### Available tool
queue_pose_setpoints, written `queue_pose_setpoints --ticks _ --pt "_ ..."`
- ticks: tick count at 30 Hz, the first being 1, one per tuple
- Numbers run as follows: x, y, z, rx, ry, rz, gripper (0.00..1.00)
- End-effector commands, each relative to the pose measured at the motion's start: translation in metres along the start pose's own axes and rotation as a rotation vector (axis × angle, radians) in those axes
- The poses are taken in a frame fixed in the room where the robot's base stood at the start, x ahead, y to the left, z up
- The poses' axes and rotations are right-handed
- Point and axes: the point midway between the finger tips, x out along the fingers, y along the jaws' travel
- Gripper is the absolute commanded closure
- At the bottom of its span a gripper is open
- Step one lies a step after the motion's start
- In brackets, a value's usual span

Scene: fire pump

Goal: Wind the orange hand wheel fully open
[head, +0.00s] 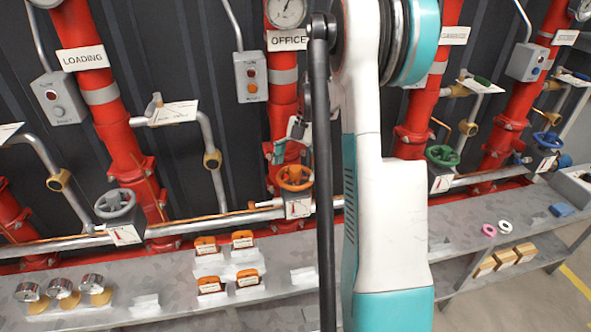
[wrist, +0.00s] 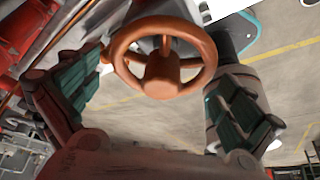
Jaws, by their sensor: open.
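The orange hand wheel (head: 295,178) sits on a valve on the horizontal pipe, below the OFFICE sign. It also shows in the wrist view (wrist: 163,87), at the upper middle. My gripper (wrist: 168,105) is open, with one green-padded finger to the left of the wheel and one to the right. Neither finger appears to touch the rim, and the wheel lies between and slightly beyond them. In the head view, my arm hides much of what is right of the wheel, and only part of my gripper (head: 290,140) shows just above it.
A grey hand wheel (head: 115,205) stands to the left, a green one (head: 442,156) and a blue one (head: 547,140) to the right. Red pipes rise behind. A metal shelf (head: 180,265) in front carries orange tags (head: 243,240) and gauges (head: 62,287).

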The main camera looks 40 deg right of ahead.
Motion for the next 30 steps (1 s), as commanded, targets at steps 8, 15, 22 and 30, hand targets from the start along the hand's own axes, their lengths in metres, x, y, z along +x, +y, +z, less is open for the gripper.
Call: queue_pose_setpoints --ticks 8,15,22,30 --pt "-0.017 0.000 -0.007 0.001 0.000 0.001 0.00" --pt "-0.037 0.000 -0.015 0.001 0.000 0.001 0.00" --pt "-0.057 0.000 -0.023 0.001 0.000 0.001 0.00" --pt "-0.066 0.000 -0.027 0.001 0.000 0.001 0.00"
